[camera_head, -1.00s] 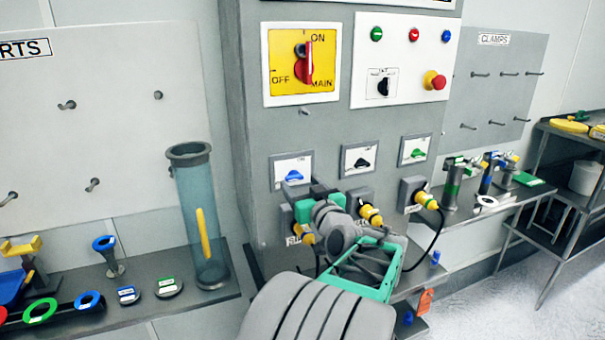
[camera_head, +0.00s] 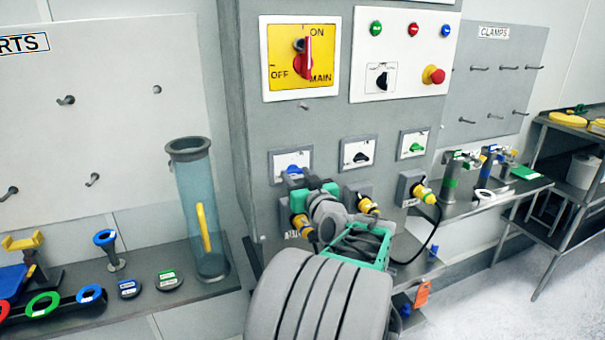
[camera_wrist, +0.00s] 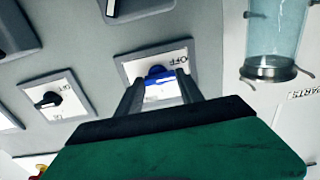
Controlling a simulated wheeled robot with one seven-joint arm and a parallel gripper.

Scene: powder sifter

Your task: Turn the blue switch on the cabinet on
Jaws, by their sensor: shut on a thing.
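The blue switch (camera_head: 293,170) is a small knob on a white plate, at the left of a row of three switches on the grey cabinet (camera_head: 257,110). In the wrist view the blue switch (camera_wrist: 158,75) lies between the two fingers of my gripper (camera_wrist: 160,88), with the word OFF on the plate beside it. My gripper (camera_head: 297,179) is shut on the blue switch at the cabinet face. The fingers hide part of the knob, and I cannot tell its exact angle.
A black switch (camera_head: 361,157) and a green switch (camera_head: 416,148) sit to the right. Yellow plugs (camera_head: 422,193) stick out below them. A clear tube (camera_head: 192,210) stands on the left shelf. A red main switch (camera_head: 304,66) is above.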

